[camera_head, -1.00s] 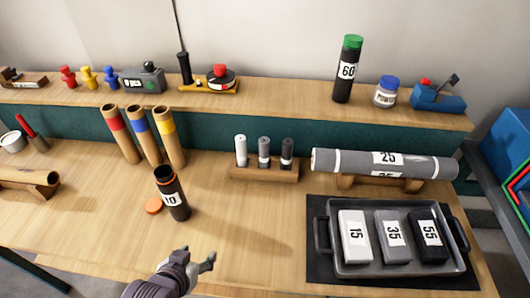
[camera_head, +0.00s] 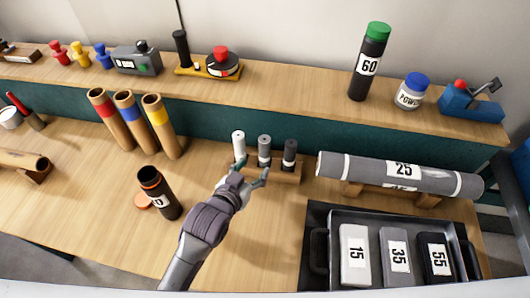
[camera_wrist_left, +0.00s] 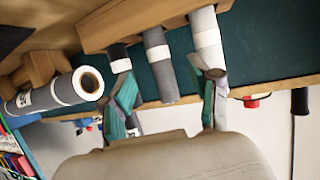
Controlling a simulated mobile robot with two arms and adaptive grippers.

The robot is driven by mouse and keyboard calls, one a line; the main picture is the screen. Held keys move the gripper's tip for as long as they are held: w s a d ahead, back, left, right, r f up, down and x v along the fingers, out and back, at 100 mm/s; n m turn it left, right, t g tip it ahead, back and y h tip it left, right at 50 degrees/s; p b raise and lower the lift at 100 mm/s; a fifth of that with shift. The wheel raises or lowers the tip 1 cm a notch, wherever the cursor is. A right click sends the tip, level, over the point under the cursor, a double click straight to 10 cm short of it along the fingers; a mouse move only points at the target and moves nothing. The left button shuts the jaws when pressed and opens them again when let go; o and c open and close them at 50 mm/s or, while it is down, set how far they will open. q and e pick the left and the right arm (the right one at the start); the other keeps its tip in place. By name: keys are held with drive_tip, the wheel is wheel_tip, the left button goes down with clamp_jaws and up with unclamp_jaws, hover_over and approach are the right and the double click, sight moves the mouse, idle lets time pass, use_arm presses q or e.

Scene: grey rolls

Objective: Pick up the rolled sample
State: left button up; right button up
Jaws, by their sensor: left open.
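Three small rolls stand upright in a wooden rack (camera_head: 287,178): a white one (camera_head: 239,146), a grey one (camera_head: 264,152) and a dark one (camera_head: 289,154). A large grey roll labelled 25 (camera_head: 345,169) lies on a wooden cradle at the right. My left gripper (camera_head: 248,175) is open in front of the rack and hides part of its left side. In the left wrist view, the grey roll (camera_wrist_left: 158,65) shows between the open fingers (camera_wrist_left: 168,92), with the white roll (camera_wrist_left: 205,38) and dark roll (camera_wrist_left: 120,62) to either side. I see no contact. My right gripper is not in view.
A tray (camera_head: 319,250) with labelled blocks is at the front right. Cardboard tubes (camera_head: 133,120) stand behind left. A shelf (camera_head: 300,95) runs along the back.

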sight(262, 158)
use_arm(q)
drive_tip(key=x, duration=0.2)
drive_tip(key=shift+w+d+f, duration=0.15)
drive_tip(key=shift+w, duration=0.15)
drive_tip(key=shift+w+d+f+p, duration=0.15)
drive_tip(key=shift+w+d+p, duration=0.35)
drive_tip(key=shift+w, duration=0.4)
drive_tip(key=x, duration=0.2)
drive_tip(key=shift+w+d+f, duration=0.15)
drive_tip(key=shift+w, duration=0.05)
drive_tip(key=shift+w+d+f, duration=0.15)
drive_tip(key=shift+w, duration=0.25)
drive_tip(key=c, duration=1.1)
clamp_jaws()
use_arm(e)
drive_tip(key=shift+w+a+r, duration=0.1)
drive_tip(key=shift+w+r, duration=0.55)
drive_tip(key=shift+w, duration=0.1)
